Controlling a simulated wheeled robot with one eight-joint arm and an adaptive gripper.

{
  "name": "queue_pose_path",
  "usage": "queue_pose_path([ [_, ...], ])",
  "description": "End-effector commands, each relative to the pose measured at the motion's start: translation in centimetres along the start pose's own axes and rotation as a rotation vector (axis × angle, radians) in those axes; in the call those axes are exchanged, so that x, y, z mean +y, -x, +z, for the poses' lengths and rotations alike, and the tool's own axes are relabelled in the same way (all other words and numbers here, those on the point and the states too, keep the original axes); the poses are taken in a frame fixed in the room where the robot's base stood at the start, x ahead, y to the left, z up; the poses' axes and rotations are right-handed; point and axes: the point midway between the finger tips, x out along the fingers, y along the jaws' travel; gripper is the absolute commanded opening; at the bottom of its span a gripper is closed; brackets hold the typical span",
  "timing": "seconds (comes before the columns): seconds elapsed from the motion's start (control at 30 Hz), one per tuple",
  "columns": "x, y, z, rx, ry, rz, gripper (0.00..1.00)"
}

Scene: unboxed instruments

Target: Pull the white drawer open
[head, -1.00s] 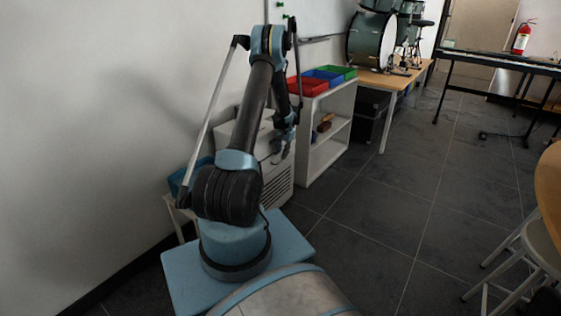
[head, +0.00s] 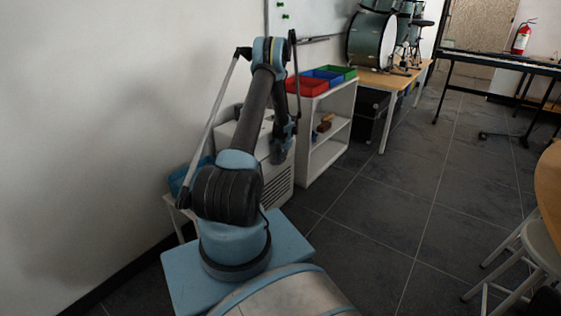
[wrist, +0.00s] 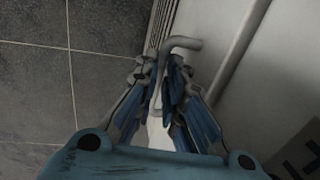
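The white drawer unit (head: 226,133) stands against the wall behind my arm in the head view, with a slatted panel (head: 279,186) on its front. In the wrist view its pale front (wrist: 222,35) fills the right side. A grey bent bar handle (wrist: 184,43) stands out from it. My gripper (wrist: 161,72) has its fingers on either side of the handle, drawn close together, and looks shut on it. In the head view my gripper (head: 279,152) is at the unit's front, small and dark. My arm hides much of the drawer, and no opening gap is visible.
A white shelf (head: 328,140) with red (head: 307,86), blue and green trays stands just right of the unit. A blue bin (head: 190,178) is at its left. Dark tiled floor (head: 385,205) is clear to the right. A round table and stools stand at the far right.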

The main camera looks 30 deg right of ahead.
Motion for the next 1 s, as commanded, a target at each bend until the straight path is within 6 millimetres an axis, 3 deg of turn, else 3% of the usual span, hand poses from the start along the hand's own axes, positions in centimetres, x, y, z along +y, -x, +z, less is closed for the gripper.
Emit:
queue_pose_path([
  [0.37, 1.3, 0.3, -0.2, 0.002, -0.005, -0.002, 0.00],
  [1.0, 13.2, 2.5, 0.0, 0.002, -0.004, -0.001, 0.00],
])
